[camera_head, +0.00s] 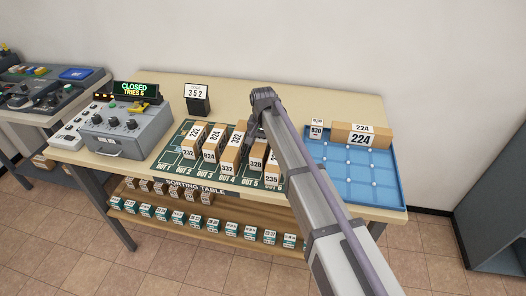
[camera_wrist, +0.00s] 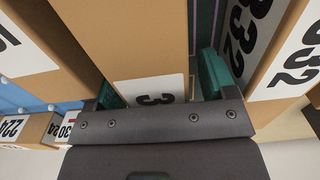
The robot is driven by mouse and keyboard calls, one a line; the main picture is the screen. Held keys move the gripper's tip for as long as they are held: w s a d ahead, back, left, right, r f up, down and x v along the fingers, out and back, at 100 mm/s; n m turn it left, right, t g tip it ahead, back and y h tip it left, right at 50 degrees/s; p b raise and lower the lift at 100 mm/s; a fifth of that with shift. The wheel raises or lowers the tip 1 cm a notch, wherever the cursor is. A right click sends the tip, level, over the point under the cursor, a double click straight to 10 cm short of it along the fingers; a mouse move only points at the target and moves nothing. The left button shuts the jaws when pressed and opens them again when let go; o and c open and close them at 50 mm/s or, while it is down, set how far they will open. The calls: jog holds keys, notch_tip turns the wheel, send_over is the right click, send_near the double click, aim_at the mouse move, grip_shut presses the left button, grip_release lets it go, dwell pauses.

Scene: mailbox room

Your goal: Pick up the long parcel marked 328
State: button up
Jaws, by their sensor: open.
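The long parcel marked 328 (camera_head: 256,163) stands in the row on the green sorting mat, between parcel 332 (camera_head: 228,168) and parcel 235 (camera_head: 272,178). My gripper (camera_head: 252,132) is at its back end, partly hidden by my arm. In the wrist view a brown parcel (camera_wrist: 130,40) with a label starting with 3 lies between the two green fingers of my open gripper (camera_wrist: 160,85). A gap shows by the right finger; contact on the left cannot be told. The rest of that label is hidden by the gripper body.
Neighbouring parcels stand close on both sides; one label (camera_wrist: 300,60) reads 332. A blue tray (camera_head: 335,190) at right holds parcel 224 (camera_head: 360,137) and small parcel 830 (camera_head: 316,130). A grey machine (camera_head: 125,128) and a 352 sign (camera_head: 196,95) stand left.

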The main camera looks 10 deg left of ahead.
jog(key=shift+f, duration=0.25)
jog(key=shift+c, duration=0.2)
jog(key=c, duration=1.2)
